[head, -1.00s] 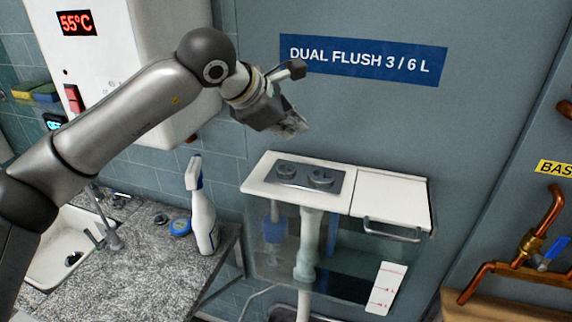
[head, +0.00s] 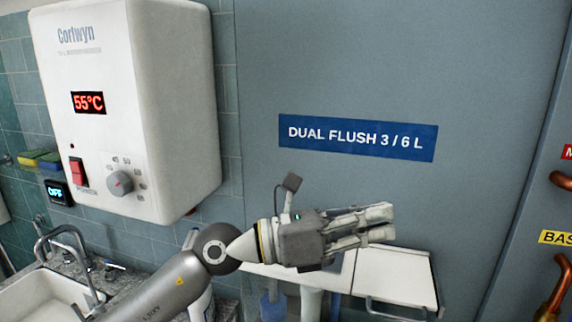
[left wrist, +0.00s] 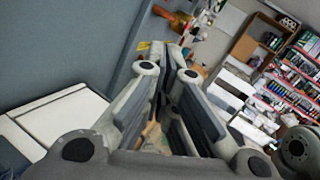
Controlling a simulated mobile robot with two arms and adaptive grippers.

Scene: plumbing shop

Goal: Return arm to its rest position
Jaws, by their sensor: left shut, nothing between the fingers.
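My left gripper (head: 388,224) is shut and empty in the head view. It points to the right, in front of the cistern's white lid (head: 395,275) and below the blue dual-flush sign. The gripper and forearm hide the flush buttons and most of the cistern. In the left wrist view the fingers (left wrist: 168,62) come together, with the white lid (left wrist: 62,118) at the left. My right gripper is not in view.
A white water heater (head: 125,120) showing 55°C hangs at the left above the sink (head: 40,300). A spray bottle (head: 200,303) stands partly hidden behind my arm. Copper pipes (head: 553,290) are at the right edge. Shelves (left wrist: 275,75) show in the wrist view.

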